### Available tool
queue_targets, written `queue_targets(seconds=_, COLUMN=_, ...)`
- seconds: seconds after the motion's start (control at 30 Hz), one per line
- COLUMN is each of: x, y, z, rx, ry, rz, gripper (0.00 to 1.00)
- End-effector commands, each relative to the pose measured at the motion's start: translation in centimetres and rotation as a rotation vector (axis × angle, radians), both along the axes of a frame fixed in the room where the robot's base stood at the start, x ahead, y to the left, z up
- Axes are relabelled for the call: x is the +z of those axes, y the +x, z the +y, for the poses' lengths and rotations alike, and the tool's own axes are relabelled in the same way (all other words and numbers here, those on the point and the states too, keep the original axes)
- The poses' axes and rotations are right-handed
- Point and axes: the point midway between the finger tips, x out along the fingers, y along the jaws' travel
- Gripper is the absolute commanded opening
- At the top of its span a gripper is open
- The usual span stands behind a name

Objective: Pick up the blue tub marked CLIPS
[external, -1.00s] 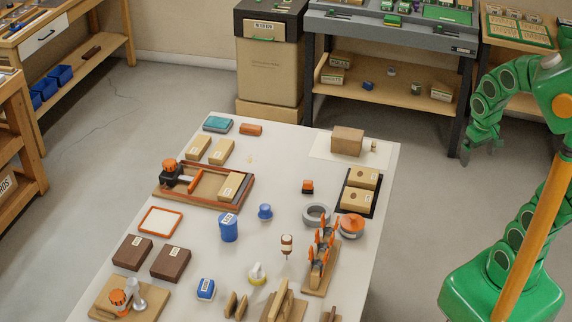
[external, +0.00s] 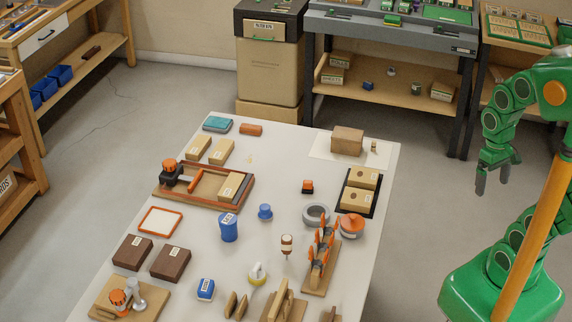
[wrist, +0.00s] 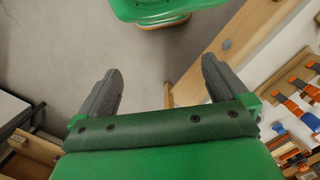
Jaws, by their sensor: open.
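A blue tub (external: 228,227) with a white label stands upright on the white table, left of the middle in the external view. A smaller blue container (external: 206,289) with a white label stands nearer the front edge. The writing on both labels is too small to read, so I cannot tell which says CLIPS. My gripper (external: 493,182) hangs off the table's right side, well away from both, fingers pointing down. In the wrist view my gripper (wrist: 161,75) is open with nothing between its grey fingers, above bare floor. Neither blue container shows in the wrist view.
A short blue knob-like piece (external: 265,212) stands right of the larger tub. An orange-rimmed tray (external: 160,221) and two dark brown blocks (external: 170,263) lie to its left. A rack with orange-handled tools (external: 320,262) stands at the right. Bare floor separates my arm from the table.

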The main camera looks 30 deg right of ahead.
Motion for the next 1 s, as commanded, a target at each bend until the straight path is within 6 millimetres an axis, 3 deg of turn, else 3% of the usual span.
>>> queue_targets(seconds=0.37, x=0.0, y=0.0, z=0.0, rx=0.000, ry=0.000, rz=0.000, gripper=1.00)
queue_targets(seconds=0.43, x=0.0, y=0.0, z=0.0, rx=0.000, ry=0.000, rz=0.000, gripper=0.92)
queue_targets(seconds=0.73, x=0.0, y=0.1, z=0.2, rx=0.000, ry=0.004, rz=0.001, gripper=0.92)
queue_targets(seconds=0.87, x=0.0, y=1.2, z=1.5, rx=0.000, ry=0.036, rz=0.002, gripper=0.92)
queue_targets(seconds=1.0, x=0.1, y=3.6, z=4.8, rx=-0.007, ry=0.115, rz=0.004, gripper=0.92)
